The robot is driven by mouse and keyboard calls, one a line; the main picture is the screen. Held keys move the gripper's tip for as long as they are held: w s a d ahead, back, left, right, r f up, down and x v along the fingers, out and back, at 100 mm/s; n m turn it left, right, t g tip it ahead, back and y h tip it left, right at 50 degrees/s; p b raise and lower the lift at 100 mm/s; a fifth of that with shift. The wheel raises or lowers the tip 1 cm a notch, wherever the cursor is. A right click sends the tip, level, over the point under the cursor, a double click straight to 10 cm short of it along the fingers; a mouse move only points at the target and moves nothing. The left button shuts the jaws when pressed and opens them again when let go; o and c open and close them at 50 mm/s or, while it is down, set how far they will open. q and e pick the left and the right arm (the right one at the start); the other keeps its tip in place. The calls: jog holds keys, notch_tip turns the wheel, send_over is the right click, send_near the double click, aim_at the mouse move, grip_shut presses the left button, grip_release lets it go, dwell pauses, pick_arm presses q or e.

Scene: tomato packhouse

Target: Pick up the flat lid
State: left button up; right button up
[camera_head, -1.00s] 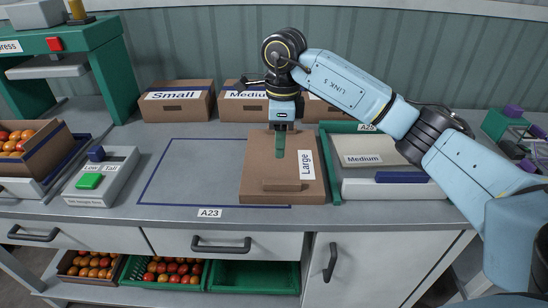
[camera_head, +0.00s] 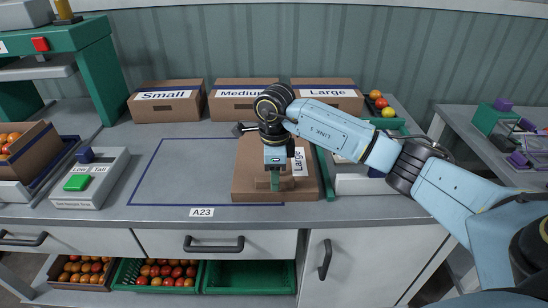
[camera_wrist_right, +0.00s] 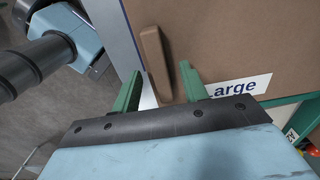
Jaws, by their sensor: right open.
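The flat lid (camera_head: 246,165) is a brown cardboard sheet with a white "Large" label, lying near the front edge of the grey counter. A raised brown bar handle (camera_head: 261,184) stands on its front part. My right gripper (camera_head: 275,184) points down over the handle, open. In the right wrist view its two green fingers (camera_wrist_right: 160,82) are spread, with the handle (camera_wrist_right: 153,55) showing between and beyond their tips. I cannot tell how far the fingertips are above the lid (camera_wrist_right: 230,35). My right arm hides part of the lid in the head view. My left gripper is out of view.
A green-edged tray (camera_head: 327,178) stands close to the lid's right. The blue outlined area (camera_head: 185,170) left of the lid is clear. A white button box (camera_head: 90,185) stands further left. Small (camera_head: 167,103), Medium (camera_head: 228,99) and Large (camera_head: 341,94) boxes line the back.

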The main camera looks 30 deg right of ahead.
jog(key=shift+f, duration=0.4)
grip_shut()
